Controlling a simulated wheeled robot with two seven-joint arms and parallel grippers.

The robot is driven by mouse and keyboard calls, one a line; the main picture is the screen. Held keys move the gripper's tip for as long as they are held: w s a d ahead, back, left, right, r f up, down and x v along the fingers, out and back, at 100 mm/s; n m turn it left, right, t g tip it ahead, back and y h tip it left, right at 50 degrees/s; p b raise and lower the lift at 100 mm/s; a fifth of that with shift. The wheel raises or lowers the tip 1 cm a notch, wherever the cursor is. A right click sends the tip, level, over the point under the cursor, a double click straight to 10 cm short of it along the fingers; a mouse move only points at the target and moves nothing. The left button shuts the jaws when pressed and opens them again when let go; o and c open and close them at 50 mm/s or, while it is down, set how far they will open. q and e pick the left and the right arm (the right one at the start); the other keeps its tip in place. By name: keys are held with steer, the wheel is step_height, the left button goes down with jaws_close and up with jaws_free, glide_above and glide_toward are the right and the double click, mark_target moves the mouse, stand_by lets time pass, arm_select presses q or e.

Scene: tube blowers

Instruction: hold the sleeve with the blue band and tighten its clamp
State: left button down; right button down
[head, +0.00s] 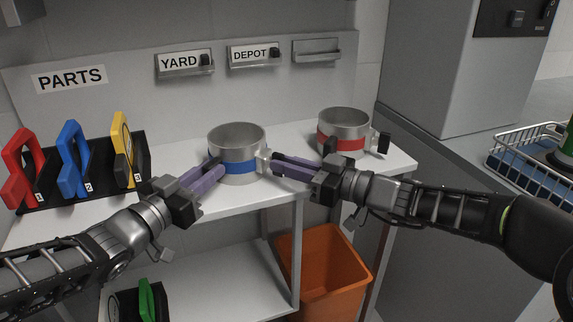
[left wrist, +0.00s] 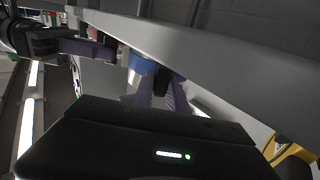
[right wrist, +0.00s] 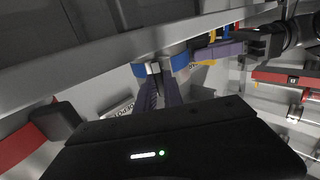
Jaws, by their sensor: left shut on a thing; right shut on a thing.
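The metal sleeve with the blue band (head: 236,168) stands upright on the white shelf, near its front edge. Its clamp (head: 263,161) is a pale block on the sleeve's right side. My left gripper (head: 217,170) is shut on the left side of the sleeve at the band. The blue band also shows in the left wrist view (left wrist: 146,66). My right gripper (head: 274,162) is shut at the clamp, its fingers coming from the right. In the right wrist view the fingers meet the clamp (right wrist: 154,68) beside the blue band; the exact contact is partly hidden.
A sleeve with a red band (head: 341,142) and a black-knobbed clamp stands to the right. Red, blue and yellow handled parts (head: 72,160) sit in a black rack at left. An orange bin (head: 322,270) is below. A wire basket (head: 520,160) is far right.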

steer(key=m, duration=0.4)
steer(key=shift+w+d+m, duration=0.1)
steer(key=shift+m, duration=0.2)
steer(key=c, duration=1.5)
jaws_free()
steer(key=shift+o, duration=0.2)
steer(key=shift+d, duration=0.1)
steer(key=v, duration=1.2)
